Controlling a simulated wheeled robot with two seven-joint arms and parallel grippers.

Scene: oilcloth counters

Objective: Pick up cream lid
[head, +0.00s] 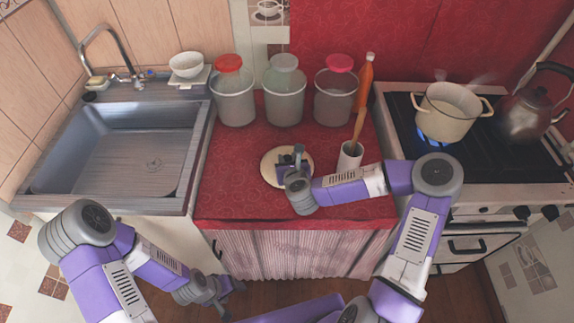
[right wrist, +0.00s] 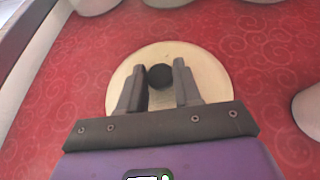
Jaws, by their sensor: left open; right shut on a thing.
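The cream lid (head: 269,170) is a round disc lying on or just above the red oilcloth counter in the head view. It also shows in the right wrist view (right wrist: 205,64), with a round black knob (right wrist: 160,76) at its middle. My right gripper (head: 291,157) is over the lid, and its two fingers (right wrist: 159,83) are shut on the knob from either side. I cannot tell whether the lid touches the counter. My left gripper (head: 224,298) is low in front of the counter, open and empty, away from the lid.
A cream pot (head: 449,116) steams over a blue flame on the stove, beside a dark kettle (head: 527,113). Several canisters stand along the back. A white holder (head: 350,158) with long utensils is right of the lid. The sink (head: 120,150) is at left.

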